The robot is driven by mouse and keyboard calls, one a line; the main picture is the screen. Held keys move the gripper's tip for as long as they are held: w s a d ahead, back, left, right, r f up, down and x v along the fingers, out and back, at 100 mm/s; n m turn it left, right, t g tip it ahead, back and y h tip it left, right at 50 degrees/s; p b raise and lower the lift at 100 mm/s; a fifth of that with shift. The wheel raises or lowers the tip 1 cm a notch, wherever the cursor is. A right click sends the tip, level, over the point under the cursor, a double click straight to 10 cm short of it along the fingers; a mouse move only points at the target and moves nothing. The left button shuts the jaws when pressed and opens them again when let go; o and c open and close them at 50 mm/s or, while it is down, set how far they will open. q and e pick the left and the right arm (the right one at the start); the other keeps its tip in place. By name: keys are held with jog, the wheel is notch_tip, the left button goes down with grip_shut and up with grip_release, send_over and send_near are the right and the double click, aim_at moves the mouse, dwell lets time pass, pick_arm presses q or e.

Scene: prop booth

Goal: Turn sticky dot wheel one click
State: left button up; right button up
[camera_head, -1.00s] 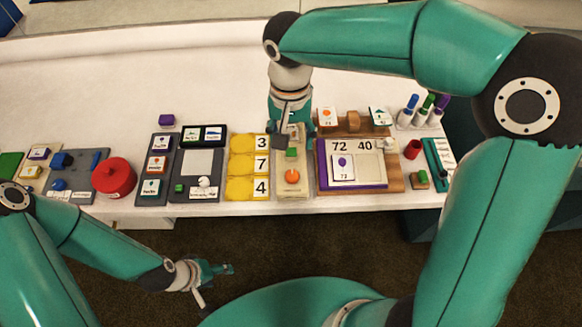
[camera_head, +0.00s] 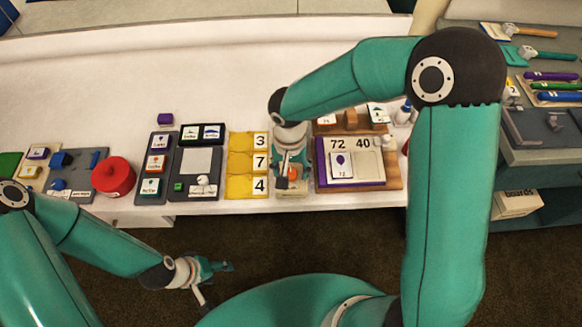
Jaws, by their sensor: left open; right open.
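A beige board (camera_head: 291,191) lies near the table's front edge, between the yellow number cards and the purple-framed board. An orange round piece (camera_head: 294,173) on it, likely the sticky dot wheel, is largely hidden by my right gripper. My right gripper (camera_head: 284,178) is open and points down over this board; I cannot tell whether it touches the orange piece. My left gripper (camera_head: 217,284) is open and empty, low in front of the table, over the dark floor.
Yellow cards (camera_head: 241,164) with 3, 7 and 4 lie just left. A purple-framed board (camera_head: 321,175) with 72 and 40 lies just right. A red round container (camera_head: 113,177) stands further left. The table's back is clear. A side shelf (camera_head: 545,157) holds tools at right.

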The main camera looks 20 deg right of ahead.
grip_shut()
jog(key=shift+n+b, duration=0.3)
jog(key=shift+n, duration=0.2)
jog(key=n+b, duration=0.1)
jog(key=n, duration=0.1)
jog(key=shift+n, duration=0.4)
jog(key=n+b, duration=0.1)
jog(key=n, duration=1.3)
jog(key=shift+r, duration=0.1)
